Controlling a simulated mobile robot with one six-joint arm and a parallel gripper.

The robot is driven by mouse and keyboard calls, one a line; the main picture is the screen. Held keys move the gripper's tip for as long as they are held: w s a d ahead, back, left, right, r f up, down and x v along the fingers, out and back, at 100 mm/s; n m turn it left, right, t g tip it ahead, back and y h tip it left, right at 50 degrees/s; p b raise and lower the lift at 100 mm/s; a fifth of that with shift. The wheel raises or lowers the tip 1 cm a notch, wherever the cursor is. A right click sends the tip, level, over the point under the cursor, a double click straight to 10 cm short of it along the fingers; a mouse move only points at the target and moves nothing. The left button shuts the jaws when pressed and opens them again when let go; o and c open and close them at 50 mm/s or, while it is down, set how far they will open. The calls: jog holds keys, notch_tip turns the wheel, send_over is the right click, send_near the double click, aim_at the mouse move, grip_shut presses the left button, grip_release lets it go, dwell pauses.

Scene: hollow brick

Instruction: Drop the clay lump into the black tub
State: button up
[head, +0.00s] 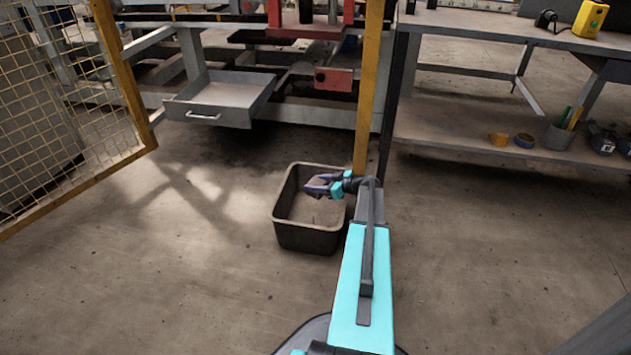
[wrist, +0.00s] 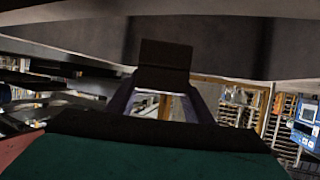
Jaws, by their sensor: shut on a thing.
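The black tub (head: 306,238) stands on the floor in the middle of the head view, open at the top. My gripper (head: 319,185) is over the tub's opening, towards its right side, with its purple fingers pointing left. It is shut on the clay lump, which is small and mostly hidden by the fingers in the head view. In the wrist view the lump (wrist: 165,62) is a dark block between the ends of the purple fingers. I cannot tell the exact height of the lump above the tub floor.
A yellow post (head: 369,90) rises just behind the tub. A yellow mesh gate (head: 75,95) stands at left. An open grey drawer (head: 221,98) juts out behind. A workbench (head: 520,30) with a lower shelf (head: 470,140) is at right. The floor around the tub is clear.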

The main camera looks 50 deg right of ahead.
jog(key=shift+f, duration=0.1)
jog(key=o, duration=1.2)
jog(key=shift+o, duration=0.2)
jog(key=shift+p+v, duration=0.35)
jog(key=shift+v, duration=0.5)
jog(key=p+v, duration=0.3)
jog(key=v, duration=0.9)
jog(key=shift+p, duration=0.3)
